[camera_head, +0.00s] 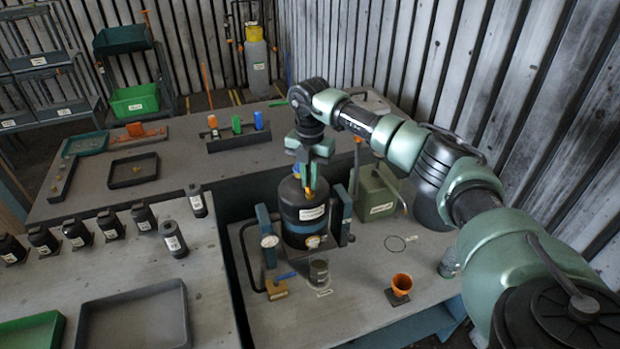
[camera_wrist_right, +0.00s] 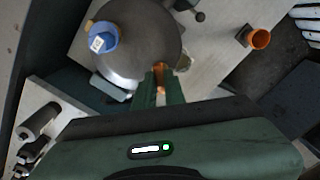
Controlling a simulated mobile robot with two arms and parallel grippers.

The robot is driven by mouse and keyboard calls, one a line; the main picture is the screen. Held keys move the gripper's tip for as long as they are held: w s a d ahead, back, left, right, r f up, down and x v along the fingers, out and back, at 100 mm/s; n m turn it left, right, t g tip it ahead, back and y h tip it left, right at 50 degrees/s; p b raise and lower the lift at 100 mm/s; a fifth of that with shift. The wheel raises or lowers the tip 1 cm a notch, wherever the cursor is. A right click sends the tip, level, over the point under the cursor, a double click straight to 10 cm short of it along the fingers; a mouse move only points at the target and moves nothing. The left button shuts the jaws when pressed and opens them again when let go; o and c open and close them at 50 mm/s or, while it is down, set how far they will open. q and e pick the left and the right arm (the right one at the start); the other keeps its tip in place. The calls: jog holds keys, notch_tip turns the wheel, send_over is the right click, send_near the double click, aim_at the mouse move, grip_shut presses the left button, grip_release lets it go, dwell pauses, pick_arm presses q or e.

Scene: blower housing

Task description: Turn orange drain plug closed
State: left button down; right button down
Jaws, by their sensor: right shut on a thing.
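A black tank (camera_head: 303,232) with a white label stands upright in a frame on the right-hand bench. The orange drain plug (camera_head: 308,191) shows as a small orange part at the tank's top. My right gripper (camera_head: 308,176) points down over the tank and is shut on the orange plug. In the right wrist view the plug (camera_wrist_right: 160,90) shows between the two green fingers (camera_wrist_right: 161,84), partly hidden by them. A blue cap (camera_wrist_right: 103,36) with a white tag sits on the tank to the left of the fingers. My left gripper is out of view.
A dial gauge (camera_head: 270,241) and dark upright posts stand close around the tank. A green box (camera_head: 377,196) is behind right of it. An orange cup (camera_head: 401,284) stands front right. Black bottles (camera_head: 172,240) and an empty tray (camera_head: 135,318) are on the left bench.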

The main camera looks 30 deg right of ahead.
jog(key=m, duration=0.4)
jog(key=shift+w+r+m+p, duration=0.15)
jog(key=shift+r+m+p, duration=0.05)
jog(key=shift+m+p, duration=0.1)
jog(key=shift+d+m+p, duration=0.1)
jog(key=shift+m+p, duration=0.2)
jog(key=shift+m, duration=1.6)
jog(key=c, duration=1.5)
grip_release()
jog(key=shift+c, duration=0.2)
jog(key=shift+o, duration=0.3)
jog(key=shift+f, duration=0.1)
